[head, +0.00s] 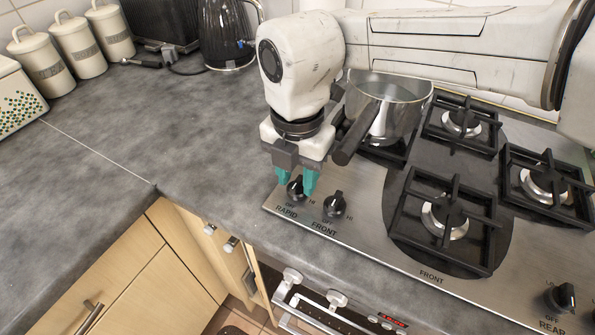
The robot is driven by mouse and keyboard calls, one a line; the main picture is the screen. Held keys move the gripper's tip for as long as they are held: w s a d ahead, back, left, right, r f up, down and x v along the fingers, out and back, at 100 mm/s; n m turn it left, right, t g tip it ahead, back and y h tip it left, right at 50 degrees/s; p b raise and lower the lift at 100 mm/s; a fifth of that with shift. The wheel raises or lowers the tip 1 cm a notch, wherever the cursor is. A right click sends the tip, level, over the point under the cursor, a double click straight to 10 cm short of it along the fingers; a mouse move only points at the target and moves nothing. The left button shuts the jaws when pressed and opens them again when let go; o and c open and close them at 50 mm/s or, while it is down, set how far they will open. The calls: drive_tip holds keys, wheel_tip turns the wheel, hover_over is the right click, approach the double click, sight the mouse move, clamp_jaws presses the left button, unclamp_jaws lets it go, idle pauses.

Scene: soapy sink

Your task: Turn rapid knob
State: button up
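The rapid knob (294,190) is a black knob at the left front corner of the steel hob, with the word RAPID printed by it. My gripper (297,181) points down right over this knob, with its two teal fingertips spread apart. One fingertip is at the knob's left and back, the other close to its right side. The fingers look open about the knob; whether either touches it is hard to tell. The fingers hide part of the knob and its markings.
The front knob (335,205) stands close to the right of the rapid knob. A steel pot (402,95) sits on the back left burner, its dark handle (355,135) reaching toward my gripper. Black grates (443,221) cover the hob. The counter (150,120) at left is clear.

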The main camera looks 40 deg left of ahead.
clamp_jaws()
idle(0.3)
drive_tip(key=shift+r+n, duration=0.1)
drive_tip(key=shift+n, duration=0.4)
drive_tip(key=n+p, duration=0.1)
drive_tip(key=n, duration=0.2)
drive_tip(key=shift+p, duration=0.4)
drive_tip(key=n+p, duration=0.1)
drive_tip(key=n, duration=0.4)
drive_tip(key=n+p, duration=0.1)
drive_tip(key=n, duration=0.3)
drive_tip(key=shift+n, duration=0.4)
drive_tip(key=shift+w+n, duration=0.1)
drive_tip(key=shift+n, duration=1.9)
